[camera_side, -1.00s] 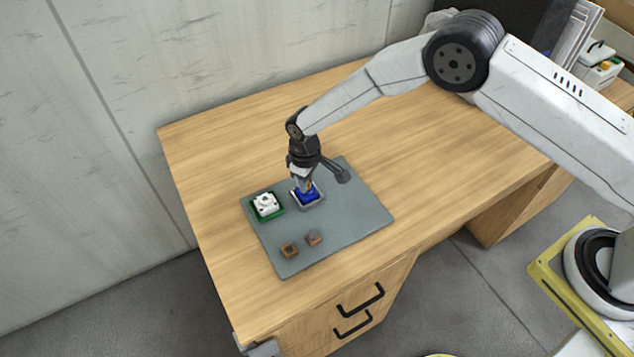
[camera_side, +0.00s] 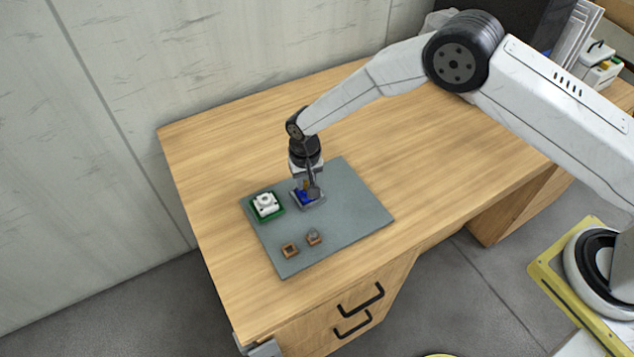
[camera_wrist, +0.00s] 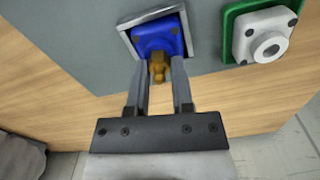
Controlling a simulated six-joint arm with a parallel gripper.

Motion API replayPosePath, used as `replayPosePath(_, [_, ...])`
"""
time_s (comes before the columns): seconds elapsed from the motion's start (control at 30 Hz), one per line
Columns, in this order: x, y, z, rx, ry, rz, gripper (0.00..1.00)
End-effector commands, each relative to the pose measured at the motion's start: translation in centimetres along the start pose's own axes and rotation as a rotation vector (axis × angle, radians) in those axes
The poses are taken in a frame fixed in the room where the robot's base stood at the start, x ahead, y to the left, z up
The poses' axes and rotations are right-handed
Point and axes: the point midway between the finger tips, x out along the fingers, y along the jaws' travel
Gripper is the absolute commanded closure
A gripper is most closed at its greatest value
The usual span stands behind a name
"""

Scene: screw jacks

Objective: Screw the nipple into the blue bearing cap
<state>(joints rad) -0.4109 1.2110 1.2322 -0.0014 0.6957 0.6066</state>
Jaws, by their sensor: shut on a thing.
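The blue bearing cap (camera_wrist: 156,35) sits in a grey square tray (camera_wrist: 126,39) on the mat. In the side view the blue cap (camera_side: 303,197) is partly hidden behind my gripper (camera_side: 308,190). The brass nipple (camera_wrist: 158,69) is at the blue cap, between my fingertips. My gripper (camera_wrist: 160,78) is shut on the nipple, right over the cap. The nipple's lower end is hidden, so I cannot tell how deep it sits in the cap.
A white bearing cap (camera_side: 265,204) stands in a green tray (camera_side: 251,208) to the left. Two small brown square holders (camera_side: 290,250) (camera_side: 314,237) stand nearer the front of the grey mat (camera_side: 352,218). The mat's right side is clear.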

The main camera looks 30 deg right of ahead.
Motion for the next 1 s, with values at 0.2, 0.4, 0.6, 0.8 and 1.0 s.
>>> replayPosePath(0.2, [0.13,-0.09,0.19,0.171,-0.004,0.0,1.0])
replayPosePath(0.4, [0.19,-0.16,0.28,0.3,-0.005,0.0,1.0])
replayPosePath(0.6, [0.22,-0.24,0.34,0.333,-0.005,0.0,1.0])
replayPosePath(0.8, [0.24,-0.31,0.41,0.33,-0.006,-0.001,0.56])
replayPosePath(1.0, [0.22,-0.17,0.31,0.329,-0.005,0.001,0.34])
